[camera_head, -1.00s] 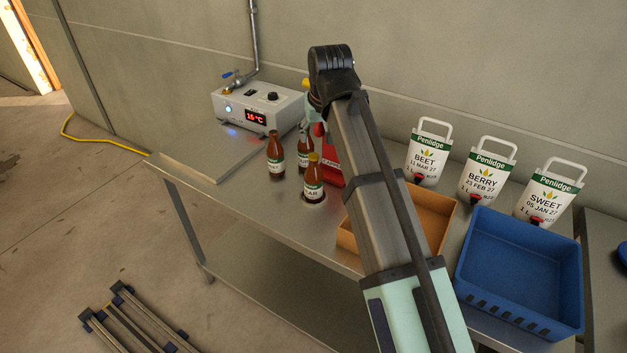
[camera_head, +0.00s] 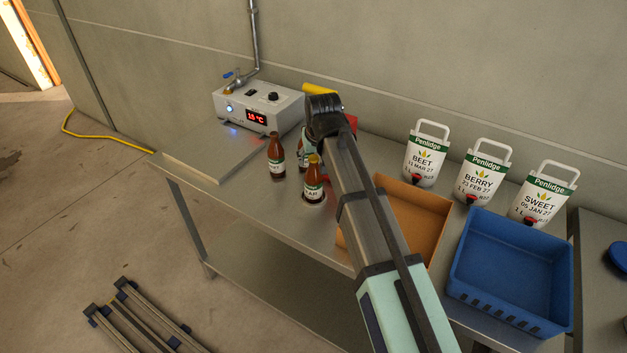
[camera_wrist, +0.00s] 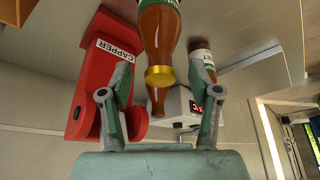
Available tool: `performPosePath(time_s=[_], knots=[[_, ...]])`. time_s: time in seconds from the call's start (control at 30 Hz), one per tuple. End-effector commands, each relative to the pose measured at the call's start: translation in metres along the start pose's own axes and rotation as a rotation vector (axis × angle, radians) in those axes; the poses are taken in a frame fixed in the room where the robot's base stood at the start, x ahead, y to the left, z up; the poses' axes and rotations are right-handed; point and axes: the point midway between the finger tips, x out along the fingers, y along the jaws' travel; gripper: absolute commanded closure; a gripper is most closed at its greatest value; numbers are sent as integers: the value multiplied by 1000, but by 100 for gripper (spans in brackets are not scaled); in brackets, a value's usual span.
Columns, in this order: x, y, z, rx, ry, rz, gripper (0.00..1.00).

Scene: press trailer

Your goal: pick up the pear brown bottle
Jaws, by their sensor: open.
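My gripper (camera_wrist: 165,85) is open and empty. In the head view my arm hides most of it, beside the bottles. A second brown bottle (camera_head: 276,158) stands left of the pear bottle. A third brown bottle (camera_head: 304,152) stands just behind it, partly hidden.
A red capper (camera_wrist: 104,75) stands close to one finger. A white control box (camera_head: 258,108) with a tap is at the back left.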

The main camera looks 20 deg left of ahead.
Motion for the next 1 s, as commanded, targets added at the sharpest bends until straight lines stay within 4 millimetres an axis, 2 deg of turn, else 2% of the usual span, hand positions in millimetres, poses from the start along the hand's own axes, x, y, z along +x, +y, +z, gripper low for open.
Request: performPosePath(time_s=[0.2, 0.43, 0.47, 0.6, 0.63, 1.0], knots=[[16, 0, 0, 0, 0, 0, 38], [18, 0, 0, 0, 1, 0, 38], [18, 0, 0, 0, 1, 0, 41], [18, 0, 0, 0, 1, 0, 91], [18, 0, 0, 0, 1, 0, 100], [17, 0, 0, 0, 0, 0, 100]])
